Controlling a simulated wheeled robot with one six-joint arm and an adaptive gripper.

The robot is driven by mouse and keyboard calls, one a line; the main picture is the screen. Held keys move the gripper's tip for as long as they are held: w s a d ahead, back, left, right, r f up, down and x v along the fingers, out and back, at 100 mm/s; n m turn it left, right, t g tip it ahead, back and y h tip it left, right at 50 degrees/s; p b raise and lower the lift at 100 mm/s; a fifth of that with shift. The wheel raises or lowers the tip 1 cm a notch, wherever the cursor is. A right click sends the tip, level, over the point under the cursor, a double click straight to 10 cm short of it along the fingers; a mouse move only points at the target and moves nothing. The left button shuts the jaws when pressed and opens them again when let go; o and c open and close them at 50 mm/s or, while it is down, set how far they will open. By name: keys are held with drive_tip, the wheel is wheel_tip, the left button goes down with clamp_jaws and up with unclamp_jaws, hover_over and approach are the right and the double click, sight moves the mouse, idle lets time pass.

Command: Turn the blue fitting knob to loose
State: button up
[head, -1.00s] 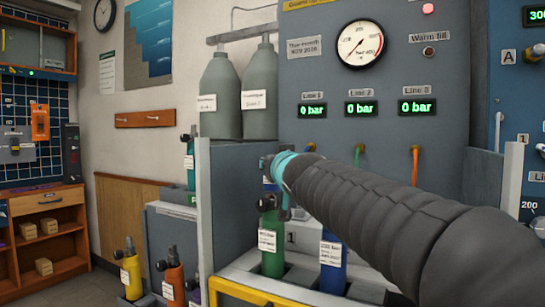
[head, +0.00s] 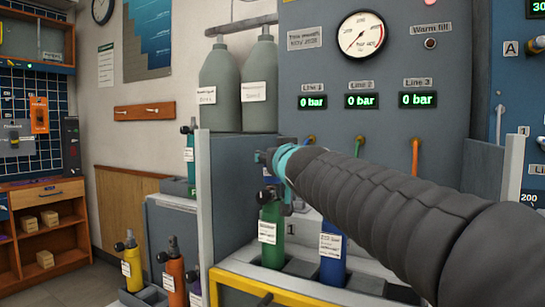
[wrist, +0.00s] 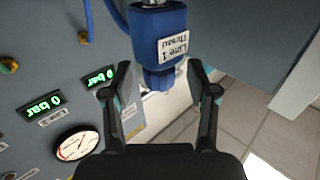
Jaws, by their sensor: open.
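In the wrist view the blue fitting (wrist: 158,35), labelled "Line 1 Thread", hangs from a blue hose at the top centre. Its narrower blue knob end (wrist: 160,78) points down between the fingertips of my gripper (wrist: 160,86). My gripper is open, with one finger on each side of the knob and visible gaps to both. In the head view my gripper (head: 268,158) is above the green cylinder, in front of the grey panel's lower left.
The green cylinder (head: 271,230) and blue cylinder (head: 333,255) stand in slots below my arm. A grey side wall (head: 204,190) is left of my gripper. The panel has a pressure gauge (head: 361,35) and displays reading 0 bar. Orange and yellow cylinders stand lower left.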

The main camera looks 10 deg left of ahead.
drive_tip(key=v, duration=1)
drive_tip(key=shift+s+d, duration=0.15)
drive_tip(key=shift+s, duration=0.05)
